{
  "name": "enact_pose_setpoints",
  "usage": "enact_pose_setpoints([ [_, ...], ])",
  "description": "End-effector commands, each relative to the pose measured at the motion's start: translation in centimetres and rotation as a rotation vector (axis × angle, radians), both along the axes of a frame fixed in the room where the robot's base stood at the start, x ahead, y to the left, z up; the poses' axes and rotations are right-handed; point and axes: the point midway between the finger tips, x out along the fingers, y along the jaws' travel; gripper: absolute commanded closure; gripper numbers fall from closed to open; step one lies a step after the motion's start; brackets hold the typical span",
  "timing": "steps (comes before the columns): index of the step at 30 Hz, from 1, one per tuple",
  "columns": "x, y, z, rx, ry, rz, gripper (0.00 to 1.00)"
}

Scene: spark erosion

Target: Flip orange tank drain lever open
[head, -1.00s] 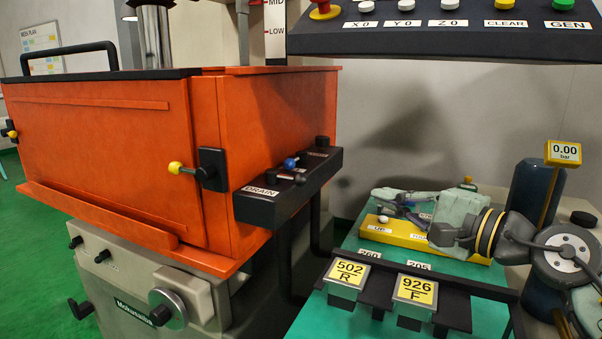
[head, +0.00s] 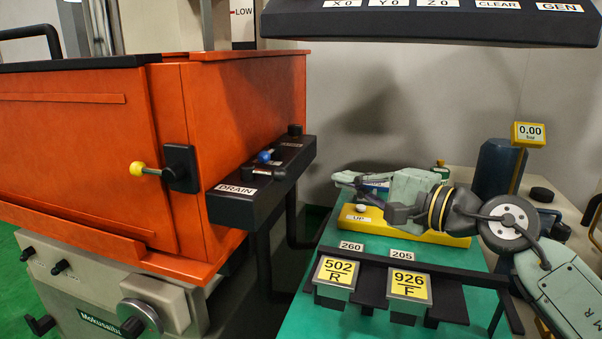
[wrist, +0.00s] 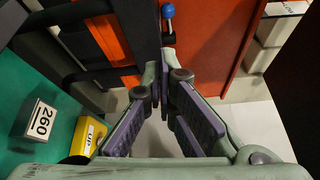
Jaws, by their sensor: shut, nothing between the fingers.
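The orange tank (head: 75,125) fills the left of the head view. A black block (head: 230,207) with a DRAIN label (head: 236,190) is fixed to its right side. My gripper (head: 340,178) is right of the block, apart from the lever. In the wrist view its fingers (wrist: 164,78) are shut and empty, with the blue knob beyond their tips.
A yellow-knobbed latch (head: 138,169) sticks out from the tank's front. Below my gripper are a yellow UP block (head: 362,218), a teal surface (head: 275,318) and a black rack with tags 502 R (head: 335,271) and 926 F (head: 409,285). A black panel (head: 430,22) hangs above.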

Motion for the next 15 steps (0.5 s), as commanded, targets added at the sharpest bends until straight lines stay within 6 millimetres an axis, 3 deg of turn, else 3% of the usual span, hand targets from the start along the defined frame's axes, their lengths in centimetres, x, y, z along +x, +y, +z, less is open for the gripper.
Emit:
enact_pose_setpoints([
  [14, 6.4, 7.1, 0.0, -0.004, 0.003, 0.003, 1.00],
  [15, 5.4, 7.1, 0.2, -0.004, 0.002, 0.001, 1.00],
])
